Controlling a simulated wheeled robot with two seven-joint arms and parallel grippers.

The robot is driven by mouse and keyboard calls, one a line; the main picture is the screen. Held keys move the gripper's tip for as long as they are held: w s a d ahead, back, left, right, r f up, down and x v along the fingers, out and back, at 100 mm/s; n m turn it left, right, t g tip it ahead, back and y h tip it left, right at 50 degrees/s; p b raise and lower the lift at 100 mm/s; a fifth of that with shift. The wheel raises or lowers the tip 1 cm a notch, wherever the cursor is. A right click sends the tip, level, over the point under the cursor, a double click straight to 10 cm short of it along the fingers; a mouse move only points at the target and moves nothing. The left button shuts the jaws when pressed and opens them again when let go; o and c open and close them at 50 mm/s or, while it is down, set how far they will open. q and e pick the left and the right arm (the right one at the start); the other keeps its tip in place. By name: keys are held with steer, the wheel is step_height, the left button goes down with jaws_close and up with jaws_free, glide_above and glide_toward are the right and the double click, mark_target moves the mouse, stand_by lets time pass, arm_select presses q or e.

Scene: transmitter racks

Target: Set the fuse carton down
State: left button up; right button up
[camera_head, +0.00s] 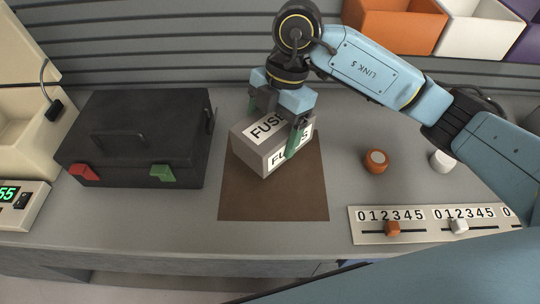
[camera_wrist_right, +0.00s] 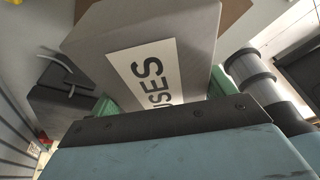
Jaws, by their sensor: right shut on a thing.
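The fuse carton (camera_head: 267,152) is a grey box with white labels reading FUSES. It sits at or just above a brown mat (camera_head: 273,203) on the grey bench; I cannot tell whether it touches the mat. My right gripper (camera_head: 284,128) comes down over the carton from above, shut on it, with a green finger along its right side. In the right wrist view the carton (camera_wrist_right: 190,38) fills the upper middle, between the green fingers. The carton is turned at an angle to the mat. My left gripper is not in view.
A black case (camera_head: 137,135) with red and green latches stands left of the mat. An orange knob-like cylinder (camera_head: 376,161) and a white one (camera_head: 442,161) stand to the right. A numbered slider panel (camera_head: 420,225) lies at the front right. Orange (camera_head: 395,24) and white (camera_head: 482,30) bins are behind.

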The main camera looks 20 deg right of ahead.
step_height(320, 180, down, 4)
steer(key=shift+s+f, duration=0.15)
steer(key=shift+f, duration=0.05)
step_height(320, 180, down, 4)
steer(key=shift+f+b, duration=0.1)
steer(key=shift+b, duration=0.3)
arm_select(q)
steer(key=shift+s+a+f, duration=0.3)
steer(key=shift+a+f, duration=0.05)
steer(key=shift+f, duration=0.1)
arm_select(e)
steer(key=o, duration=1.2)
steer(key=shift+f, duration=0.1)
steer(key=shift+o, duration=0.2)
steer(key=p+v, duration=0.1)
steer(key=v, duration=1)
steer(key=shift+r, duration=0.5)
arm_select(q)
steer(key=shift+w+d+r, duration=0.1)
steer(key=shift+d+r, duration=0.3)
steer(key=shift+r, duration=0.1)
arm_select(e)
steer(key=shift+d+r, duration=0.1)
